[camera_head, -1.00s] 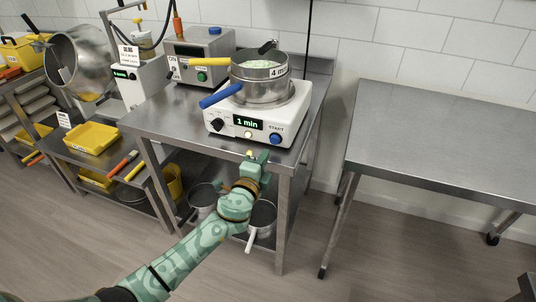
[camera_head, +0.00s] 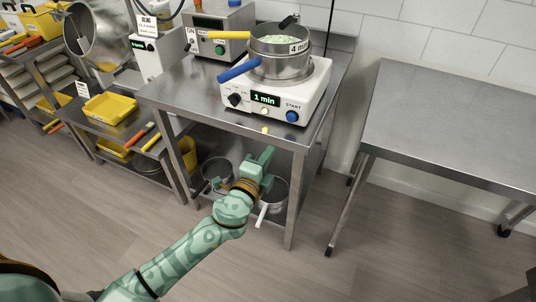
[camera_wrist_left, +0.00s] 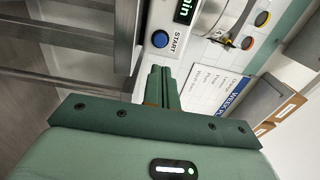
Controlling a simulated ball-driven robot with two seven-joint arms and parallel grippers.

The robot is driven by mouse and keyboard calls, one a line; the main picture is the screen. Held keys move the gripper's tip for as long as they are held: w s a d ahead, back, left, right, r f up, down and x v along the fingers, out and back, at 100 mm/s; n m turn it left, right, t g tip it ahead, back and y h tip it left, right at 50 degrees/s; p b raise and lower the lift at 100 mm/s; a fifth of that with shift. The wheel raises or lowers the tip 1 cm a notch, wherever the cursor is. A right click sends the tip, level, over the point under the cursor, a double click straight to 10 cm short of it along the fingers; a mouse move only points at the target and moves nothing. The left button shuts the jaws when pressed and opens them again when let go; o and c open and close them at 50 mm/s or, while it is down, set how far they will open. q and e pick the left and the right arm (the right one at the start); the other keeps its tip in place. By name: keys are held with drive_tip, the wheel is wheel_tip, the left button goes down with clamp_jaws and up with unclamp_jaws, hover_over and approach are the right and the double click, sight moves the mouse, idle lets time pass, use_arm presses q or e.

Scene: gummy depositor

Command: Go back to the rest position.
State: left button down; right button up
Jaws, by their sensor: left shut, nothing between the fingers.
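My left gripper (camera_head: 266,156) is shut and empty. In the head view it is in front of the steel table, below the front edge of its top and clear of the white cooker (camera_head: 282,92). The cooker shows "1 min" and has a blue START button, which also shows in the left wrist view (camera_wrist_left: 160,39). A steel pot (camera_head: 280,62) marked "4 min" sits on the cooker, with pale green contents and a blue and a yellow handle. In the left wrist view the closed fingers (camera_wrist_left: 160,72) point toward the cooker's front. My right gripper is not in view.
The steel table (camera_head: 190,107) holds a grey control box (camera_head: 208,42). Pots (camera_head: 274,190) stand on its lower shelf, behind my arm. A bare steel table (camera_head: 450,125) stands at right. A yellow tray (camera_head: 110,108) is on the low table at left. Open floor lies between.

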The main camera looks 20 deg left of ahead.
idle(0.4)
use_arm(q)
drive_tip(key=s+a+f+n+g, duration=0.2)
drive_tip(key=f+g, duration=0.1)
drive_tip(key=f, duration=0.6)
drive_tip(key=s+a+f+n+g, duration=0.1)
drive_tip(key=s+f+n+g, duration=0.15)
drive_tip(key=f, duration=0.75)
drive_tip(key=s+a+f+n+g, duration=0.3)
drive_tip(key=s+f+n+g, duration=0.2)
drive_tip(key=s+f, duration=1.15)
drive_tip(key=s+f+n+g, duration=0.1)
drive_tip(key=s+f+g, duration=0.1)
drive_tip(key=s, duration=0.9)
drive_tip(key=s+f+n+g, duration=0.2)
drive_tip(key=s+f+g, duration=0.1)
drive_tip(key=s, duration=0.8)
drive_tip(key=s+f+n+g, duration=0.2)
drive_tip(key=s+f, duration=0.3)
drive_tip(key=s, duration=0.6)
drive_tip(key=shift+d+y, duration=0.2)
drive_tip(key=shift+y, duration=0.1)
